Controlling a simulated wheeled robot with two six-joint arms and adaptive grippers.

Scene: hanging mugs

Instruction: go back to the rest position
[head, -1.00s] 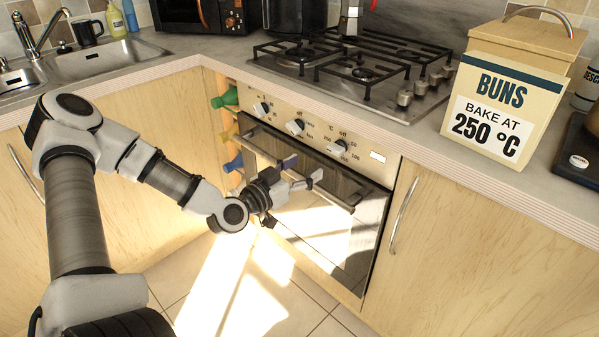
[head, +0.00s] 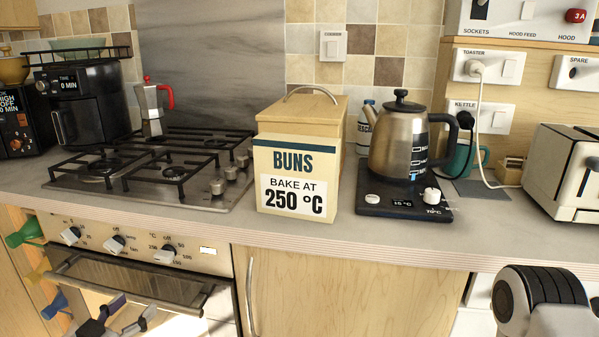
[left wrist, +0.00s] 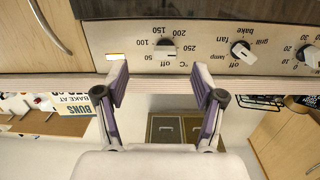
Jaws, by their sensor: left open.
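My left gripper (head: 135,307) is at the bottom left of the head view, in front of the oven door. In the left wrist view it (left wrist: 160,76) is open, with nothing between its two purple-lined fingers. The oven's control panel (left wrist: 270,30) with its knobs lies beyond the fingers there, upside down. My right gripper is not in view. A dark and white link of my own arm shows at the bottom right of the head view.
The oven handle (head: 130,290) runs close to my left gripper. Green (head: 25,233), yellow (head: 38,271) and blue (head: 54,303) pieces stick out left of the oven. The counter above holds a hob (head: 150,170), a buns box (head: 297,180), a kettle (head: 398,140) and a toaster (head: 570,170).

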